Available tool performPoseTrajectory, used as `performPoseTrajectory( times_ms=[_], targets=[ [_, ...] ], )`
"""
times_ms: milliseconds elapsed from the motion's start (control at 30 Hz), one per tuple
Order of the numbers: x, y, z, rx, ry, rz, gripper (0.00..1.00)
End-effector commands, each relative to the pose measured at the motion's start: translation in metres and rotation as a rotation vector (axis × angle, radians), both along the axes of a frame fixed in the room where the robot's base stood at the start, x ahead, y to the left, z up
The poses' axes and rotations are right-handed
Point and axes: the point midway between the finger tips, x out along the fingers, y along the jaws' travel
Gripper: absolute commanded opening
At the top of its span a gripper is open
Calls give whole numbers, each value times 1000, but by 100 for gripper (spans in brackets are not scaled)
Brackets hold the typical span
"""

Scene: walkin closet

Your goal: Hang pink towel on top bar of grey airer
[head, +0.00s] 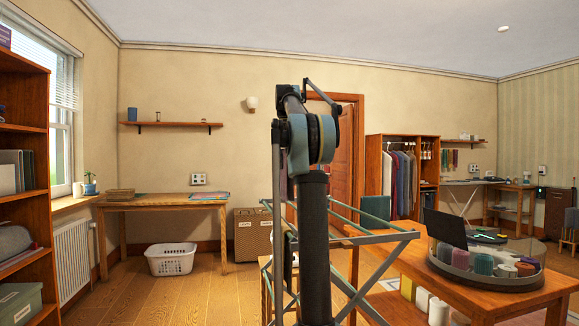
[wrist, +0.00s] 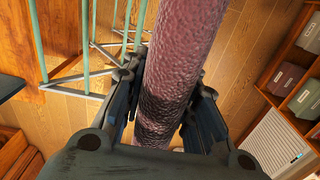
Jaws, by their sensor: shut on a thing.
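My gripper (wrist: 165,88) is shut on the pink towel (wrist: 180,45), which shows in the wrist view as a long, thick, textured pink length running between the two fingers. Its lower end passes behind the gripper body. The grey airer (head: 385,235), with grey frame and green bars, stands just beyond my arm in the head view; my arm hides its middle. In the wrist view the airer (wrist: 38,42) is at the upper left, beside the towel and apart from it. My gripper is hidden behind my arm in the head view.
A wooden table (head: 495,291) with a round tray (head: 485,280) of rolled items stands close on the right of the airer. A white laundry basket (head: 171,259) and a wicker hamper (head: 252,235) are on the floor behind. Open floor lies at the left front.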

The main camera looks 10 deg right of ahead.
Motion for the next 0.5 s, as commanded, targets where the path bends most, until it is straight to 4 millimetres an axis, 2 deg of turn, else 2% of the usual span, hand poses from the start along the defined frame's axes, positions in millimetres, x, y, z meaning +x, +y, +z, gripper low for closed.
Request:
performPoseTrajectory(
  times_ms=[500],
  targets=[
    [0,33,0,0,0,0,0]
  ],
)
